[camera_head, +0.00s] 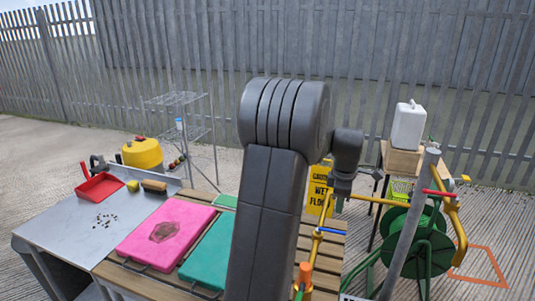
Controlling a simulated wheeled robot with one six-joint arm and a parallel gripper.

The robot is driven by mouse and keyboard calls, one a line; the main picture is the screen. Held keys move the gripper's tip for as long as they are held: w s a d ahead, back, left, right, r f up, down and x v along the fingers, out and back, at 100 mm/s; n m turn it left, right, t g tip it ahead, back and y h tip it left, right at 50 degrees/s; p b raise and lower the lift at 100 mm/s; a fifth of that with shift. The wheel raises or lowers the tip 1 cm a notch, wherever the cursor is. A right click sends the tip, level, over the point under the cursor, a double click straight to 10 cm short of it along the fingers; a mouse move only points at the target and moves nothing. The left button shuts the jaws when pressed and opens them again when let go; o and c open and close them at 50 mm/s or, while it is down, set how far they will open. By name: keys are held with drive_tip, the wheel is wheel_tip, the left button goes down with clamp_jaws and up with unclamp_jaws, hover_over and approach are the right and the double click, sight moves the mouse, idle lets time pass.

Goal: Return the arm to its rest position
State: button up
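My arm rises through the middle of the head view, with its thick grey upper links in the foreground. Its wrist (346,150) bends over to the right and points down. The end of my gripper (341,186) is small and dark below the wrist, in front of the yellow sign and yellow pipework. I cannot make out its fingers or whether it holds anything.
A grey table (75,235) bears a red dustpan (100,187), a brush (154,186) and dark crumbs. Pink (180,222) and green (207,252) pads lie on a slatted bench. A wet-floor sign (319,190), hose reel (415,245) and white canister (408,127) stand right.

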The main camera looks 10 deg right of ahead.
drive_tip(key=f, duration=0.4)
drive_tip(key=w+f, duration=0.1)
drive_tip(key=f, duration=0.3)
drive_tip(key=w+d+f+p, duration=0.1)
drive_tip(key=f, duration=0.3)
drive_tip(key=shift+d+f, duration=0.1)
drive_tip(key=shift+f, duration=0.1)
drive_tip(key=shift+r, duration=0.15)
wheel_tip(320, 180, up, 13)
drive_tip(key=s+a+b, duration=0.1)
drive_tip(key=s, duration=0.1)
drive_tip(key=p, duration=0.1)
approach(335, 231)
drive_tip(key=f, duration=0.2)
drive_tip(key=w+f, duration=0.1)
drive_tip(key=f, duration=0.2)
drive_tip(key=d+f, duration=0.1)
drive_tip(key=f, duration=0.2)
drive_tip(key=shift+w, duration=0.2)
drive_tip(key=shift+a+r+m, duration=0.1)
drive_tip(key=shift+r+m, duration=0.1)
drive_tip(key=shift+m, duration=0.1)
drive_tip(key=shift+s+a+m, duration=0.25)
drive_tip(key=shift+s+m, duration=0.1)
drive_tip(key=shift+m, duration=0.35)
drive_tip(key=shift+a+r, duration=0.1)
drive_tip(key=shift+a, duration=0.05)
